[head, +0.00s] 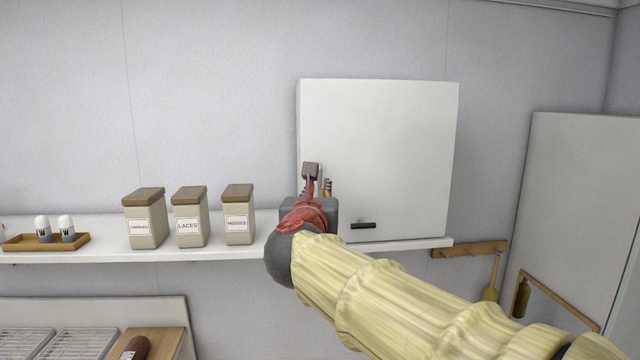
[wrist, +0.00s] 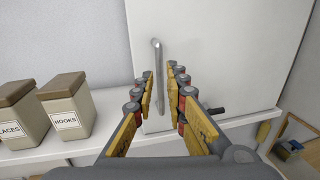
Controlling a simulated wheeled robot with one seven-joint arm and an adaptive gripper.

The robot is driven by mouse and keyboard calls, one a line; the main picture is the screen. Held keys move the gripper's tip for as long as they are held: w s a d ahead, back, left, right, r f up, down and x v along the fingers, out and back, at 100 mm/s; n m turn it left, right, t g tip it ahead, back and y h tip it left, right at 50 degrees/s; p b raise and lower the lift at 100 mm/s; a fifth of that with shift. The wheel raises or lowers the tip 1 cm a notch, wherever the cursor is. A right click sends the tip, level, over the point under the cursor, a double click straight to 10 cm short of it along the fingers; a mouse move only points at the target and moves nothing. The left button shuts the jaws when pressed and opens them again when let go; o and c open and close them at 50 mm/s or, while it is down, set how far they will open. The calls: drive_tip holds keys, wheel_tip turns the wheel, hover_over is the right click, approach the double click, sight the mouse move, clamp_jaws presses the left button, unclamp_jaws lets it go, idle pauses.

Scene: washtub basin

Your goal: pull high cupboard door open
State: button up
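The high cupboard (head: 400,150) is a white box on the wall, and its flat door looks closed. In the wrist view, the door (wrist: 230,50) carries a vertical grey bar handle (wrist: 157,60) near its left edge. My gripper (head: 316,184) is in front of the door's lower left part and hides the handle in the head view. In the wrist view its two fingers are apart and the handle shows in the gap between them. Nothing is gripped, and I cannot tell whether the fingertips reach past the bar.
A small dark fitting (head: 363,225) sits low on the cupboard front. A white shelf (head: 100,254) runs below, with labelled canisters (head: 188,222) to the left and a tray (head: 20,243) farther left. A hook rail (head: 465,250) and a tall white cabinet (head: 570,200) are to the right.

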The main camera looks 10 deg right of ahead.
sight(320, 186)
drive_tip(key=shift+w+d+p, duration=0.25)
drive_tip(key=shift+w+p, duration=0.05)
drive_tip(key=shift+w, duration=1.1)
drive_tip(key=shift+w+d+p, duration=0.2)
drive_tip(key=shift+w+p, duration=0.05)
drive_tip(key=shift+w, duration=1.1)
clamp_jaws()
drive_tip(key=shift+s+d, duration=0.1)
drive_tip(key=shift+s, duration=0.1)
